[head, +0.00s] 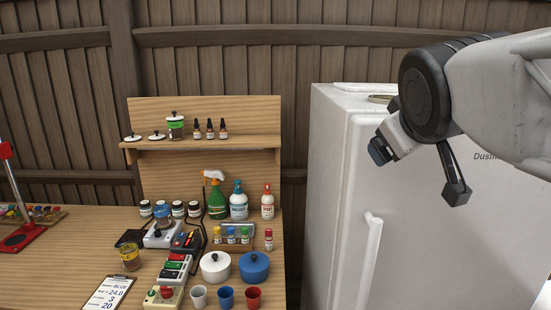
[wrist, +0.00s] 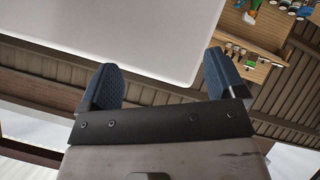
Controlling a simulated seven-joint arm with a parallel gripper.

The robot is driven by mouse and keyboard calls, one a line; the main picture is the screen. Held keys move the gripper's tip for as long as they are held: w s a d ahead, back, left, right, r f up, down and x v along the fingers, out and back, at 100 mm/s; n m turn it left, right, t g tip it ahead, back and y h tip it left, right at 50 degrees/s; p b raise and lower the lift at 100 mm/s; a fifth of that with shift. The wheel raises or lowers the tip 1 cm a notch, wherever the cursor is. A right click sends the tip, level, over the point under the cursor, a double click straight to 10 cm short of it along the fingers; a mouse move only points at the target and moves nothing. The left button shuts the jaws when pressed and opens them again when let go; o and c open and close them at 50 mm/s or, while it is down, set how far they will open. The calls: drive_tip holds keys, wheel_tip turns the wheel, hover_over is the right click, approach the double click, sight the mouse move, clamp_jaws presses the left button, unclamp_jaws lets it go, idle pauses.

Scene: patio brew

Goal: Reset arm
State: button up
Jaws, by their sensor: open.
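My gripper (head: 420,172) is open and empty, raised in front of the upper part of the white fridge in the head view. In the wrist view the blue pads of my gripper (wrist: 160,82) stand wide apart with nothing between them. The white fridge (head: 340,190) stands right of the workbench and has a vertical handle. A large pale panel, which looks like the fridge (wrist: 130,30), fills the upper left of the wrist view.
The wooden workbench (head: 70,255) is crowded with spray bottles (head: 217,200), a white pot (head: 215,267), a blue pot (head: 254,267), cups, jars and a clipboard (head: 107,293). A back shelf (head: 240,145) holds small bottles. A red stand (head: 22,237) is at the far left.

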drive_tip(key=s+f+m+g+y, duration=0.1)
drive_tip(key=s+f+g, duration=0.3)
drive_tip(key=f, duration=0.9)
drive_tip(key=s+a+f+m+g, duration=0.1)
drive_tip(key=s+f+m+g, duration=0.3)
drive_tip(key=f, duration=1)
drive_tip(key=s, duration=0.3)
drive_tip(key=shift+s+a+y, duration=0.3)
drive_tip(key=shift+s+y, duration=0.1)
